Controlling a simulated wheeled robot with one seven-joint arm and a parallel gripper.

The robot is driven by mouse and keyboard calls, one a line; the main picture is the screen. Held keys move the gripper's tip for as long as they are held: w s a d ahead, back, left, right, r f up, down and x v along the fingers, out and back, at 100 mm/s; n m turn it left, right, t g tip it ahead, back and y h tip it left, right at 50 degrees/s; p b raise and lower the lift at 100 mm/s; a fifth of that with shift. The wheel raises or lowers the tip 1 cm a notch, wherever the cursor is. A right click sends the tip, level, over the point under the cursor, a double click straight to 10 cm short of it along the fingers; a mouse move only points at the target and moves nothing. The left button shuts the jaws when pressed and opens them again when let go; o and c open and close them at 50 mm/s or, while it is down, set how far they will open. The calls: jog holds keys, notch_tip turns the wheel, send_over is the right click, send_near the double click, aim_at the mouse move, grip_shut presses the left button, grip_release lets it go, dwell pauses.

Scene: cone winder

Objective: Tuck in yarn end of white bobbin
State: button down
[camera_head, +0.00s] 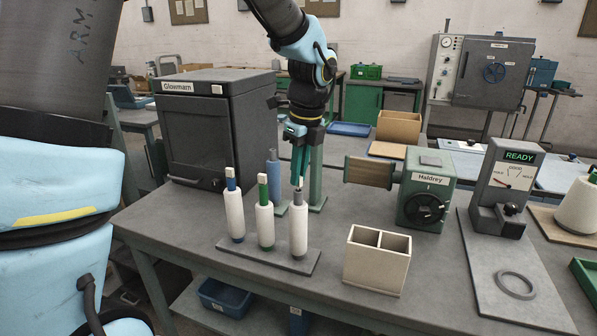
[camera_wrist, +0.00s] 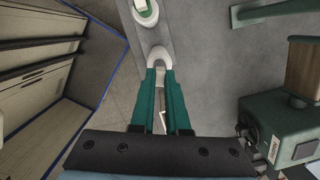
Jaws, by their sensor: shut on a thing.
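Three white bobbins stand upright in a row on a grey rack (camera_head: 270,257). The left one (camera_head: 234,213) has a blue top, the middle one (camera_head: 264,222) a green top, and the right one (camera_head: 299,232) a grey top. My gripper (camera_head: 299,180) points down right above the right bobbin. Its green fingers are close together on a small pale bit, seemingly the yarn end; it is too small to see clearly. In the wrist view the fingertips (camera_wrist: 160,72) are at the white bobbin (camera_wrist: 158,53), partly covering it. The green-topped bobbin (camera_wrist: 146,13) is beyond.
A beige two-compartment box (camera_head: 375,268) stands right of the rack. Behind are a green Haldrey machine (camera_head: 425,200) and a blue bobbin (camera_head: 274,178). A gauge reading READY (camera_head: 505,185) is at right.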

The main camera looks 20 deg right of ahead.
jog(key=shift+f+p, duration=0.5)
jog(key=shift+p, duration=0.05)
dwell(1.6)
jog(key=shift+c, duration=1.8)
grip_release()
jog(key=shift+r, duration=0.1)
jog(key=shift+r+p, duration=3.4)
jog(key=shift+p, duration=0.15)
